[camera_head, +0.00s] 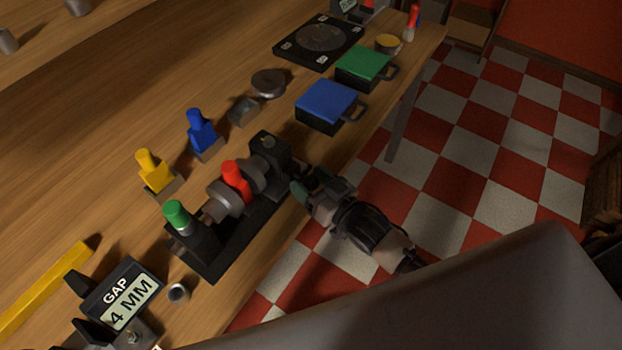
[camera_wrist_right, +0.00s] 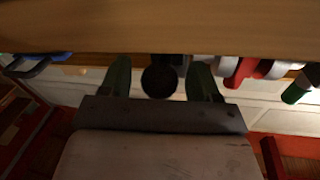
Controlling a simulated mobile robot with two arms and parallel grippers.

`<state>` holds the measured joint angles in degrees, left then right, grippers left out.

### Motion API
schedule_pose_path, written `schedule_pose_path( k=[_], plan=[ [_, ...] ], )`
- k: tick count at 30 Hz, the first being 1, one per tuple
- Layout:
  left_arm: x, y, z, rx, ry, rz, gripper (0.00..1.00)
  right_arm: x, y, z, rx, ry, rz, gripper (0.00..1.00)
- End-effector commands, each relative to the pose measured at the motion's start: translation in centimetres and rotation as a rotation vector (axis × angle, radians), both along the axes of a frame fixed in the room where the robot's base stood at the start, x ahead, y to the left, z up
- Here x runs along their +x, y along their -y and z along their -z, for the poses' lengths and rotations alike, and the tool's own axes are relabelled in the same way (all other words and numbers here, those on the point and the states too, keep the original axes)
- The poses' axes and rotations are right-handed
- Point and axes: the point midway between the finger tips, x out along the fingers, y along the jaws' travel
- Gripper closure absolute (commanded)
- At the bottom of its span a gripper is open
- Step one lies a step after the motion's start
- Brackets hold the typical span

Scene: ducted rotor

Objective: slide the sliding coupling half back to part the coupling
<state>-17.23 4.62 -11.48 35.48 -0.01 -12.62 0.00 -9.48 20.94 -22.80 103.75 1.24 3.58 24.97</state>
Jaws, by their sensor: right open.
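The coupling rig stands on a black base (camera_head: 238,243) along the bench's front edge. Grey coupling discs (camera_head: 218,194) sit on it beside a red handle (camera_head: 234,172), with a black block (camera_head: 268,148) at the far end and a green-topped post (camera_head: 178,216) at the near end. I cannot tell whether the discs touch. My right gripper (camera_head: 302,184) is open at the front of the black block. In the right wrist view its green fingers (camera_wrist_right: 160,72) stand either side of a dark round part (camera_wrist_right: 160,82); the red handle (camera_wrist_right: 243,72) is off to the right. My left gripper is not in view.
A display (camera_head: 125,296) reads "GAP 4 MM" beside a small metal cup (camera_head: 178,292). Yellow (camera_head: 152,165) and blue (camera_head: 200,125) handled pieces stand behind the rig. Blue (camera_head: 328,105) and green (camera_head: 364,66) boxes lie beyond it. Open floor (camera_head: 480,160) lies right.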

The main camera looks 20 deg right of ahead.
Motion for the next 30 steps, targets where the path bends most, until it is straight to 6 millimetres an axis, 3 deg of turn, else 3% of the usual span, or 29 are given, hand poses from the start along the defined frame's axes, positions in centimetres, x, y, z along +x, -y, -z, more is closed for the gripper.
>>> schedule_pose_path(
  k=[6, 18, 23, 30],
  plan=[
    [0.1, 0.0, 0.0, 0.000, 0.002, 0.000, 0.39, 0.0, 0.0, 0.0, 0.000, 0.000, 0.000, 0.39],
    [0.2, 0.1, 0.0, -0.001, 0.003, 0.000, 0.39, 0.0, 0.0, 0.0, -0.001, 0.000, 0.000, 1.00],
    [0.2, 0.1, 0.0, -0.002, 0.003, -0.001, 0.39, 0.3, 0.4, 0.0, -0.003, 0.001, 0.000, 1.00],
    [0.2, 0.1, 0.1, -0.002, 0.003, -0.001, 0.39, 2.4, 3.2, 0.0, -0.005, 0.003, 0.003, 1.00]
  ],
)
